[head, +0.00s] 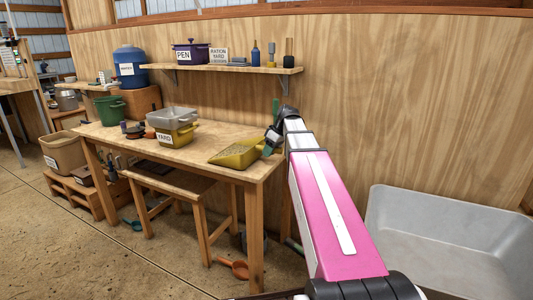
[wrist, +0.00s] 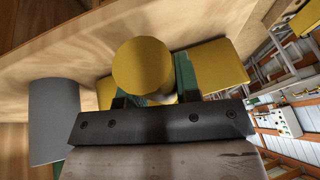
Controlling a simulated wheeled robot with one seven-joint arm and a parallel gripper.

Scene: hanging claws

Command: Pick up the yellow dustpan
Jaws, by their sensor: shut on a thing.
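The yellow dustpan (head: 234,154) is at the right end of the wooden workbench, its scoop facing left. It looks to be on or just above the top; I cannot tell if it touches. My gripper (head: 269,148) is at the dustpan's right end, by the handle. In the wrist view, the round yellow handle end (wrist: 142,66) sits between the green fingers of my gripper (wrist: 158,96), which are shut on it. Yellow parts of the pan show on both sides behind the fingers. The handle's grip area is partly hidden by the fingers.
A shelf (head: 230,68) hangs above. A stool (head: 172,185) stands in front. A large grey basin (head: 450,235) is at right.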

